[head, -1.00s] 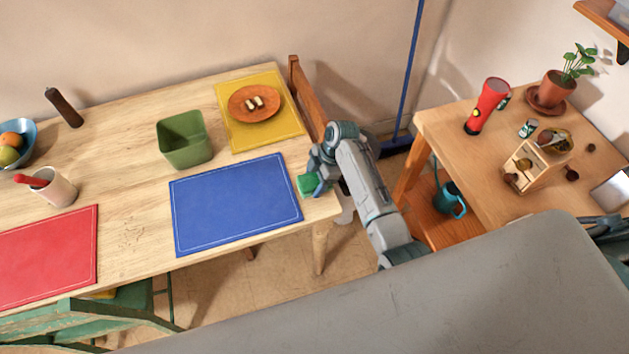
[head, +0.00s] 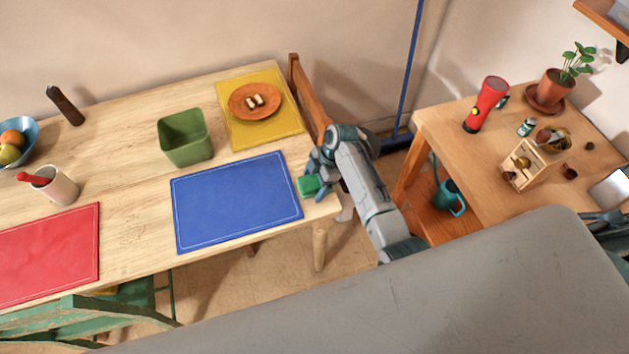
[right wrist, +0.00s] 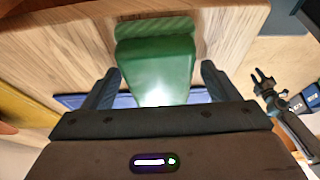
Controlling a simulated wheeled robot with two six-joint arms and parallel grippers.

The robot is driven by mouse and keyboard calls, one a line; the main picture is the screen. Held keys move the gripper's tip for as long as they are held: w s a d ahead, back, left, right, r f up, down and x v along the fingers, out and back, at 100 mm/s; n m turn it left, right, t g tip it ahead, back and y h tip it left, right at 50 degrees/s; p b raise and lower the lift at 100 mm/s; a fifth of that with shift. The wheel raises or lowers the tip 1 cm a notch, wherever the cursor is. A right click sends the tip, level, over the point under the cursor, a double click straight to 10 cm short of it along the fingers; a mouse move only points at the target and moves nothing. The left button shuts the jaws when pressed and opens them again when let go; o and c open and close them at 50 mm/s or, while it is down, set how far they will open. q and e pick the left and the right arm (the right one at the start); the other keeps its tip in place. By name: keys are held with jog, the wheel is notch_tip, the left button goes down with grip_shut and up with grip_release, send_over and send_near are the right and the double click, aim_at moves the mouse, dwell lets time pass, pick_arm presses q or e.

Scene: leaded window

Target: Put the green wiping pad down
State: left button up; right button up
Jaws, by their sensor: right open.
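The green wiping pad (head: 308,186) rests at the right end of the wooden table (head: 130,193), just right of the blue mat (head: 237,203). My right gripper (head: 319,180) is at the pad, over the table's right edge. In the right wrist view the pad (right wrist: 155,62) lies between the two fingers (right wrist: 160,90), with a gap on each side, so the gripper is open. The pad's lighter green underside strip shows against the wood grain.
A green bin (head: 186,150), a yellow mat (head: 236,135) with an orange plate (head: 247,112), and a red mat (head: 45,254) are on the table. A wooden chair back (head: 308,97) stands at its right end. A side table (head: 446,127) holds a red flashlight (head: 484,105).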

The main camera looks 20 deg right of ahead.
jog(key=b+v, duration=0.2)
jog(key=v, duration=0.8)
jog(key=shift+d+r, duration=0.15)
jog(key=shift+r, duration=0.15)
jog(key=shift+d+r, duration=0.2)
jog(key=shift+r, duration=0.45)
